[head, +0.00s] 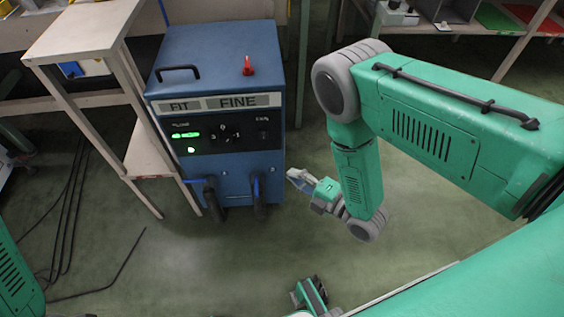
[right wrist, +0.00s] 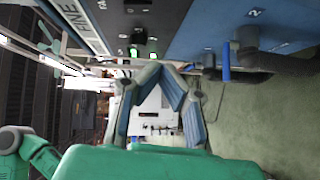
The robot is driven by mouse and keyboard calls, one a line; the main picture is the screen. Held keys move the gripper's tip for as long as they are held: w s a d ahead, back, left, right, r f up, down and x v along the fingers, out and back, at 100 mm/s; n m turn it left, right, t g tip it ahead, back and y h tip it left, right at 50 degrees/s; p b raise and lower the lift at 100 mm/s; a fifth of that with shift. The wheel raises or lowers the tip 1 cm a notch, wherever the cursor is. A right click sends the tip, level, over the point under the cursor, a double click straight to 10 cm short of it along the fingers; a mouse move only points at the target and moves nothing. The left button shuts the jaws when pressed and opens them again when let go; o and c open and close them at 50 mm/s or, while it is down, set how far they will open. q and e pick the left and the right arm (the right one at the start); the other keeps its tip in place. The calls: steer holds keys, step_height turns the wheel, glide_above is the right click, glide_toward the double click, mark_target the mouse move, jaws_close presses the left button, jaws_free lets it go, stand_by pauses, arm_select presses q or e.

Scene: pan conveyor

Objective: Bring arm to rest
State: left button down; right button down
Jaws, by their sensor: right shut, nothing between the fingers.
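My right arm comes in from the right in the head view and bends down at its elbow. Its right gripper (head: 292,174) hangs over the green floor, just right of the blue machine's lower front. In the right wrist view the two fingers of the right gripper (right wrist: 173,72) meet at their tips, with nothing between them. The blue machine (head: 220,50) has a red switch (head: 248,66) and a black handle (head: 177,71) on top. Green lights show on its front panel. I cannot make out my left gripper; part of my left arm shows at the left edge.
A pale wooden stand (head: 85,35) is close on the machine's left. Black cables (head: 70,205) lie on the floor at left. A shelf with red (head: 532,18) and green trays is at the back right. Open floor (head: 220,265) lies in front of the machine.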

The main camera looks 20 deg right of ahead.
steer(key=shift+s+d, duration=0.2)
steer(key=shift+s, duration=0.55)
steer(key=shift+d+f, duration=0.1)
steer(key=shift+d, duration=0.05)
steer(key=s+d+r+m+g+h+p, duration=0.2)
steer(key=s+r+m+g+p, duration=0.1)
steer(key=s+m, duration=0.4)
steer(key=s+d+r+m+g+h+p, duration=0.3)
steer(key=s+m+g+p, duration=0.1)
steer(key=s+m+g, duration=0.2)
steer(key=s+d+r+m+g+h+p, duration=0.3)
steer(key=s+r+m+g, duration=0.1)
steer(key=s+m, duration=0.4)
steer(key=shift+s+m+g+p, duration=0.2)
steer(key=shift+m+g+p, duration=0.15)
steer(key=shift+m+g, duration=0.25)
